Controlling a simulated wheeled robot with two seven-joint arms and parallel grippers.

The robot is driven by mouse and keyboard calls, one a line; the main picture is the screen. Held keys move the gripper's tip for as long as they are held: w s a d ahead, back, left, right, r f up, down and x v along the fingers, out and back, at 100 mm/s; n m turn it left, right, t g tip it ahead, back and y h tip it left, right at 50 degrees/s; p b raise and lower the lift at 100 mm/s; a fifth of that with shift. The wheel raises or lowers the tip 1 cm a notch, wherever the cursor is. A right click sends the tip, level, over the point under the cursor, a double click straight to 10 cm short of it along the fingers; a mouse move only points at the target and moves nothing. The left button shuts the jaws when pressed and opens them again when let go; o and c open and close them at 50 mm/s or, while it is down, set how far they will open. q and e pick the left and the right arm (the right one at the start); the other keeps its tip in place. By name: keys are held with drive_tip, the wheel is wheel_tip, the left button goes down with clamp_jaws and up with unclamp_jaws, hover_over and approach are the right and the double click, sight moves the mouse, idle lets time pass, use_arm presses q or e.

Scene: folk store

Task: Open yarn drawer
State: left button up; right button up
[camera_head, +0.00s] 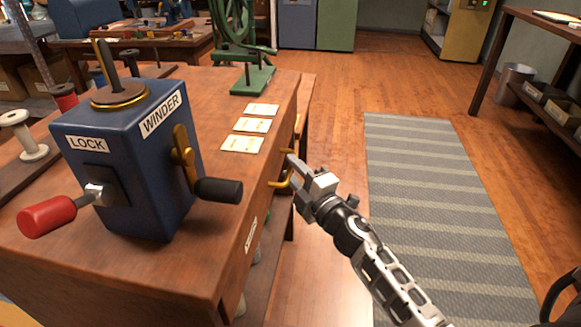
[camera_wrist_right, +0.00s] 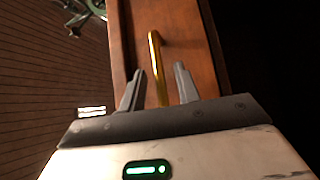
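The wooden workbench (camera_head: 275,90) has a drawer front on its right side, seen at a steep angle. Its brass handle (camera_head: 279,184) sticks out from that side. In the right wrist view the brass handle (camera_wrist_right: 154,60) runs as a bar up the brown wooden drawer front (camera_wrist_right: 185,35). My right gripper (camera_head: 289,168) is at the handle. In the wrist view the two fingers of my right gripper (camera_wrist_right: 160,78) stand apart with the bar between them, and gaps show on both sides. I cannot tell how far the drawer stands out. My left gripper is not in view.
A blue winder box (camera_head: 140,160) with a red-knobbed lock lever and a black-handled crank stands on the bench. Several cards (camera_head: 252,125) and a green stand (camera_head: 252,80) lie beyond. The floor and grey striped rug (camera_head: 430,190) right of the bench are clear.

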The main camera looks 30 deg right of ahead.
drive_tip(key=shift+w+a+r, duration=0.1)
drive_tip(key=shift+w+a, duration=0.05)
drive_tip(key=shift+w, duration=0.55)
clamp_jaws()
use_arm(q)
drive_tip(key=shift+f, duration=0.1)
